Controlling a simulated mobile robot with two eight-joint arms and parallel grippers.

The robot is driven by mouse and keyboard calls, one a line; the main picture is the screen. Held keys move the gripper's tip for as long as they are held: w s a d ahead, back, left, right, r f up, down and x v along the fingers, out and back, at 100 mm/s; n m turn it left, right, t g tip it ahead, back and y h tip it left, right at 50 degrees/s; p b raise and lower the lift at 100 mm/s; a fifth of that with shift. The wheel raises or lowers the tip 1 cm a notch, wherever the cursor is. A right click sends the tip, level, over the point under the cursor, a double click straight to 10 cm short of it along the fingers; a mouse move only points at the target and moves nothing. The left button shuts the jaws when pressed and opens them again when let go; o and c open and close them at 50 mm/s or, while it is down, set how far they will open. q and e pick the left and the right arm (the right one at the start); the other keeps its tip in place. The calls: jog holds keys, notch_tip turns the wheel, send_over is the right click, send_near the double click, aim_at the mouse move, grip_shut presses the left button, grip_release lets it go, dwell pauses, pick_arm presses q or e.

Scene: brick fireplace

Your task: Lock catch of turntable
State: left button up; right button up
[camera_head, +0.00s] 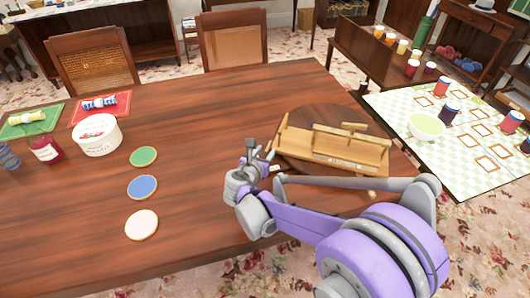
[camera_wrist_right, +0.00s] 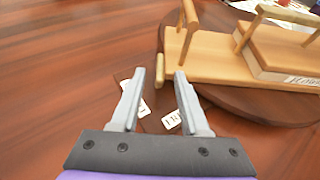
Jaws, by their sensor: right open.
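The turntable (camera_head: 312,112) is a dark round wooden disc on the brown table, and its edge shows in the wrist view (camera_wrist_right: 262,112). A light wooden rack (camera_head: 330,148) with a lettered front stands on it. A small light wooden peg (camera_wrist_right: 160,67) is at the rack's left end in the wrist view; I cannot tell if it is the catch. My right gripper (camera_head: 256,150) is at the turntable's left side. In the wrist view its two fingers (camera_wrist_right: 160,76) are apart with nothing between them, pointing toward the peg. My left gripper is out of view.
Two white labels, one (camera_wrist_right: 140,108) beside the left finger and one (camera_wrist_right: 172,121) between the fingers, lie beyond the gripper. A white tub (camera_head: 97,136), red jar (camera_head: 45,150) and coloured discs (camera_head: 142,187) are at left. A checked cloth (camera_head: 460,170) is at right.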

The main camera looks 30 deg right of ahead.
jog(key=shift+w+d+f, duration=0.1)
jog(key=shift+w+d, duration=0.05)
jog(key=shift+c, duration=0.2)
grip_shut()
dwell(0.3)
jog(key=shift+w+a+m+g+h, duration=0.15)
jog(key=shift+m+g+h, duration=0.15)
jog(key=shift+m+g, duration=0.15)
jog(key=shift+w+a+m+g+h, duration=0.1)
jog(key=shift+w+m+g+h, duration=0.05)
jog(key=shift+m+g+h, duration=0.25)
jog(key=m+g, duration=0.1)
jog(key=g, duration=0.1)
jog(key=w+m+g+h, duration=0.1)
jog(key=m+g, duration=0.1)
jog(key=shift+a+m, duration=0.2)
jog(key=shift+m, duration=0.05)
jog(key=m+g, duration=0.2)
jog(key=w+m+g, duration=0.1)
jog(key=g, duration=0.1)
jog(key=m+g, duration=0.2)
jog(key=shift+w+m, duration=0.3)
